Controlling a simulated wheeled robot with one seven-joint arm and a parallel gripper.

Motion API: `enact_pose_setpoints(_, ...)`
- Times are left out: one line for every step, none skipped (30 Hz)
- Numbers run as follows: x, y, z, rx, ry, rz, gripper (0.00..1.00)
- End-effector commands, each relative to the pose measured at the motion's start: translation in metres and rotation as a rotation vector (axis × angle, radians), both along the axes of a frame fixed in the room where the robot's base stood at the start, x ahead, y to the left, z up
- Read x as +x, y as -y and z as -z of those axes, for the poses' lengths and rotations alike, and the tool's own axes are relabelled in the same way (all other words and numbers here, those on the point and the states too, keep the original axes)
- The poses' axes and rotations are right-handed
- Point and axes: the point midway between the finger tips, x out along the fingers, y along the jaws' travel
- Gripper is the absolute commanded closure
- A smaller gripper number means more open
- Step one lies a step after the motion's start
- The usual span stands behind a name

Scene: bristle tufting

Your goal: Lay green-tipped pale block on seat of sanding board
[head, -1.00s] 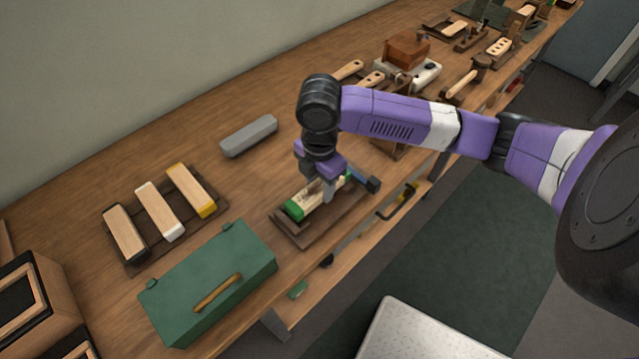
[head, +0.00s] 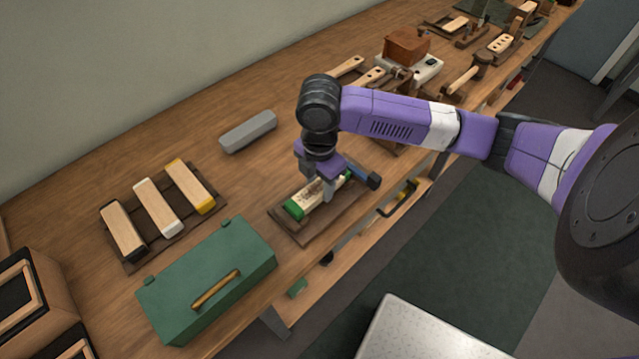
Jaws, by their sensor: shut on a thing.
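The green-tipped pale block (head: 301,206) lies along a dark brown board (head: 304,234), which I take for the sanding board, near the bench's front edge. The block's green ends show on both sides of my gripper (head: 328,193). My gripper points down and is shut on the middle of the block. The block is on or just above the board; I cannot tell whether it touches the seat. The seat is largely hidden under the block and the fingers.
A dark rack (head: 132,262) at the left holds black-, white- and yellow-tipped pale blocks. A green toolbox (head: 208,283) stands in front of it. A grey bar (head: 248,132) lies behind. Brushes and tools fill the bench's far right. Bare wood lies between the rack and the board.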

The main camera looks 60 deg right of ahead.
Motion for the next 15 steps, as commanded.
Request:
enact_pose_setpoints(0.0001,0.0,0.0005,0.0,0.0,0.0,1.0)
enact_pose_setpoints(0.0001,0.0,0.0009,0.0,0.0,0.0,1.0)
enact_pose_setpoints(0.0001,0.0,0.0014,0.0,0.0,0.0,1.0)
enact_pose_setpoints(0.0001,0.0,0.0019,0.0,0.0,0.0,1.0)
enact_pose_setpoints(0.0001,0.0,0.0023,0.0,0.0,0.0,1.0)
enact_pose_setpoints(0.0001,0.0,0.0029,0.0,0.0,0.0,1.0)
enact_pose_setpoints(0.0001,0.0,0.0033,0.0,0.0,0.0,1.0)
enact_pose_setpoints(0.0,0.0,0.0037,0.0,0.0,0.0,1.0)
enact_pose_setpoints(0.0,0.0,0.0043,0.0,0.0,0.0,1.0)
enact_pose_setpoints(0.0,0.0,0.0047,0.0,0.0,0.0,1.0)
enact_pose_setpoints(0.0,0.0,0.0051,0.0,0.0,0.0,1.0)
enact_pose_setpoints(0.0,0.0,0.0056,0.0,0.0,0.0,1.0)
enact_pose_setpoints(0.0,0.0,0.006,0.0,0.0,0.0,1.0)
enact_pose_setpoints(0.0,0.0,0.0064,0.0,0.0,0.0,1.0)
enact_pose_setpoints(0.0,0.0,0.007,0.0,0.0,0.0,1.0)
